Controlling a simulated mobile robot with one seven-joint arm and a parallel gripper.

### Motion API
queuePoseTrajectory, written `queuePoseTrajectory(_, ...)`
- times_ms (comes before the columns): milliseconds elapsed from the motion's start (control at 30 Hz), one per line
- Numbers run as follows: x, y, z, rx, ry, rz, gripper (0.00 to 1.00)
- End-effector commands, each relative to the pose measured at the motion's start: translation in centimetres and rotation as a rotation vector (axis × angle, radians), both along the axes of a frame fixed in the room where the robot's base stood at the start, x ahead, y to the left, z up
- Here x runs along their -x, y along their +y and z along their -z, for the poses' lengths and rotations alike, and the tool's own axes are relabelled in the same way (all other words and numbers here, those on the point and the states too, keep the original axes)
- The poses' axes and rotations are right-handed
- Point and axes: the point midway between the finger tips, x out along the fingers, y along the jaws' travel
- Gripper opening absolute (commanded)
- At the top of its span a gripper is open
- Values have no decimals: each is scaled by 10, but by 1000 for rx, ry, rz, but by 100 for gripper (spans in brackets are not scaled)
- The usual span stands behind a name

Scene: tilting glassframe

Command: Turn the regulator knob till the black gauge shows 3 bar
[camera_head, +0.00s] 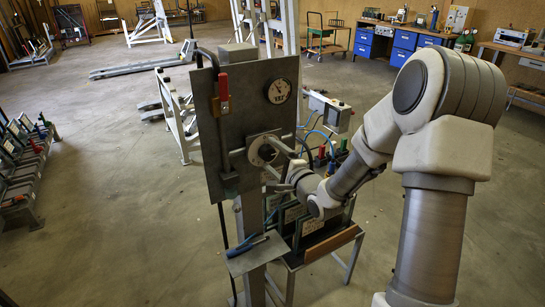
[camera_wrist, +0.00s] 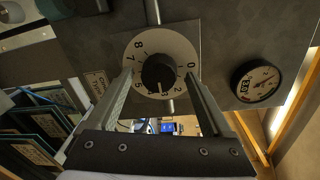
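The black regulator knob (camera_wrist: 158,72) sits in the middle of a white numbered dial plate (camera_wrist: 183,50) on a grey panel. The dial plate also shows in the head view (camera_head: 256,151). A pale mark on the knob faces the numbers near 3 and 4. The black-rimmed gauge (camera_wrist: 256,82) has a pale face and is to the right of the knob; in the head view the gauge (camera_head: 279,91) is above it. Its needle is too small to read exactly. My gripper (camera_wrist: 160,76) is open, with its fingers on either side of the knob; I cannot tell whether they touch it.
The upright grey panel (camera_head: 241,112) carries a red-handled lever (camera_head: 224,88) left of the gauge. A small shelf (camera_head: 255,257) below holds a blue-handled tool (camera_head: 247,245). A rack of glass frames (camera_head: 300,226) stands under my arm.

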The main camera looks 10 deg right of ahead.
Motion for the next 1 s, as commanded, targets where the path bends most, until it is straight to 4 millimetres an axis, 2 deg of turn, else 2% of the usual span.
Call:
queuePoseTrajectory(233, 1, -1, 0, 1, 2, 0, 84)
queuePoseTrajectory(367, 10, -4, 0, 1, 3, 1, 84)
queuePoseTrajectory(467, 25, -9, -2, 1, 3, 3, 84)
queuePoseTrajectory(833, 112, -38, -8, 0, 4, 5, 84)
queuePoseTrajectory(1000, 114, -39, -13, -5, 6, -4, 84)
